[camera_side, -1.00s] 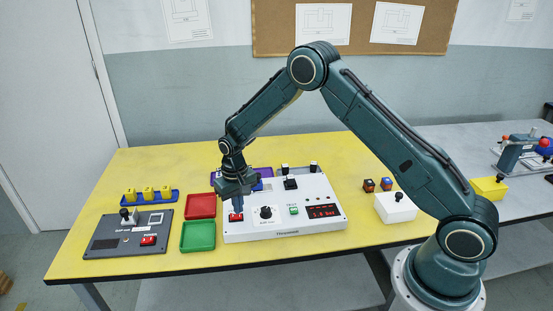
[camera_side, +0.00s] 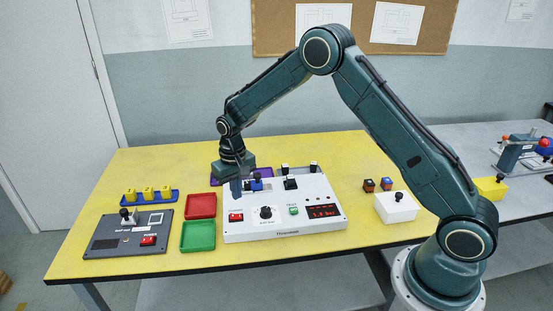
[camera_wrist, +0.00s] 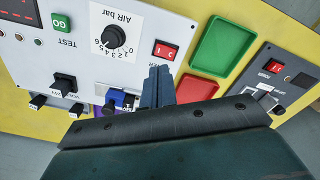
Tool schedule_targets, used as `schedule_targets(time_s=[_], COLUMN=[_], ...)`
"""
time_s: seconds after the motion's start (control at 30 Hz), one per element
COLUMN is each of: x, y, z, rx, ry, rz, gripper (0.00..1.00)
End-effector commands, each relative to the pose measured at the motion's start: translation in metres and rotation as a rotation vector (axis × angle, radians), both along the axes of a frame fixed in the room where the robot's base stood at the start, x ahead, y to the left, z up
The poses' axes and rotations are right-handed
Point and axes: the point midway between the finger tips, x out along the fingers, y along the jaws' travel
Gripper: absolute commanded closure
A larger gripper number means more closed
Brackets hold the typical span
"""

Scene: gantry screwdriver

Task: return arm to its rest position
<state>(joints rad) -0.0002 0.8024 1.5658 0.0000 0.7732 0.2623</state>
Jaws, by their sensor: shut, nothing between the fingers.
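My gripper (camera_side: 236,188) is shut and empty. In the side view it hangs above the left part of the white control panel (camera_side: 290,231), just behind the red switch (camera_side: 236,217). In the wrist view the closed fingers (camera_wrist: 157,88) point over the panel, with the red switch (camera_wrist: 166,49) just beyond the tips. The black AIR knob (camera_wrist: 115,37) and the green TEST button (camera_wrist: 62,22) show on the panel. The red display (camera_side: 321,211) is lit. My wrist body covers the lower part of the wrist view.
A red tray (camera_side: 201,206) and a green tray (camera_side: 198,236) lie left of the panel. Further left are a grey switch box (camera_side: 110,243) and a blue holder (camera_side: 136,201) with yellow blocks. A white box (camera_side: 397,211) stands right. The air above the yellow table (camera_side: 230,149) is largely clear.

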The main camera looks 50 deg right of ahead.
Motion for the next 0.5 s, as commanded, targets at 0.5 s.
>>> schedule_targets(time_s=[0.5], x=[-0.0013], y=[0.0000], z=[0.0082], rx=[0.000], ry=[-0.006], rz=[0.003], gripper=[1.00])
